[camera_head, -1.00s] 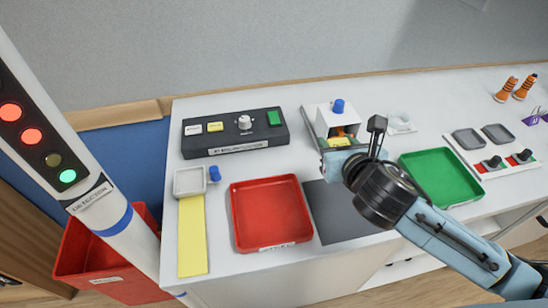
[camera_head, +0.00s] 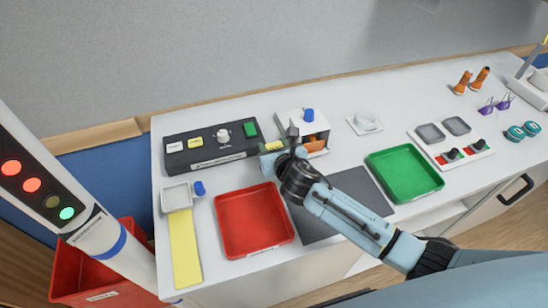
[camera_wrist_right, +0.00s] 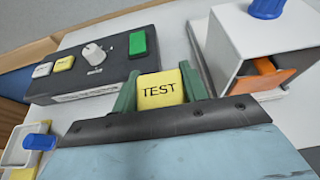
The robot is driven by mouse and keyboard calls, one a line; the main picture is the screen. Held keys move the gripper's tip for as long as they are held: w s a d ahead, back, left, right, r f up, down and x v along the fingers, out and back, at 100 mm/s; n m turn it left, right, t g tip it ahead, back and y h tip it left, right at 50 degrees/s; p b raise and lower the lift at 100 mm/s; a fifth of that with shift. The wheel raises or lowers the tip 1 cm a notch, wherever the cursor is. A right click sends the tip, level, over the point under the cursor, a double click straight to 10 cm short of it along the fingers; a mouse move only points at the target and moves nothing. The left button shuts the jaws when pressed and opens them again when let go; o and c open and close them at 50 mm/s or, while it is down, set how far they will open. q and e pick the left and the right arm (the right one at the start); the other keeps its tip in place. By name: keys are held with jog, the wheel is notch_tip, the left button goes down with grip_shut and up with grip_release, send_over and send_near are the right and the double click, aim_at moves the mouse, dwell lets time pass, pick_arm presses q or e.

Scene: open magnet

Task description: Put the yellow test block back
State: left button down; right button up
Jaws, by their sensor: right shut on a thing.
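The yellow block (camera_wrist_right: 160,91) marked TEST is held between the green fingers of my right gripper (camera_wrist_right: 160,84) in the right wrist view. In the head view the right gripper (camera_head: 271,160) is in front of the gap between the black control panel (camera_head: 211,148) and the white box (camera_head: 303,124); a bit of the yellow block (camera_head: 271,146) shows there. The box has a blue knob and an open front with an orange piece (camera_wrist_right: 265,76) inside. The block is outside the box, to its left. My left gripper is not in view.
A red tray (camera_head: 254,246), a dark grey mat (camera_head: 367,186) and a green tray (camera_head: 404,192) lie along the front. A small white tray (camera_head: 176,197) with a blue knob and a yellow strip (camera_head: 185,255) are at left. The detector post (camera_head: 88,232) stands at far left.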

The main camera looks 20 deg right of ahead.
jog(key=shift+f+b, duration=0.45)
jog(key=shift+f, duration=1.35)
jog(key=shift+f, duration=0.2)
jog(key=o, duration=1)
jog(key=shift+o, duration=0.2)
jog(key=shift+s+r, duration=0.3)
jog(key=p+v, duration=0.1)
jog(key=v, duration=1)
jog(key=shift+s+d+p, duration=0.1)
jog(key=shift+s+p, duration=0.15)
jog(key=shift+p, duration=0.15)
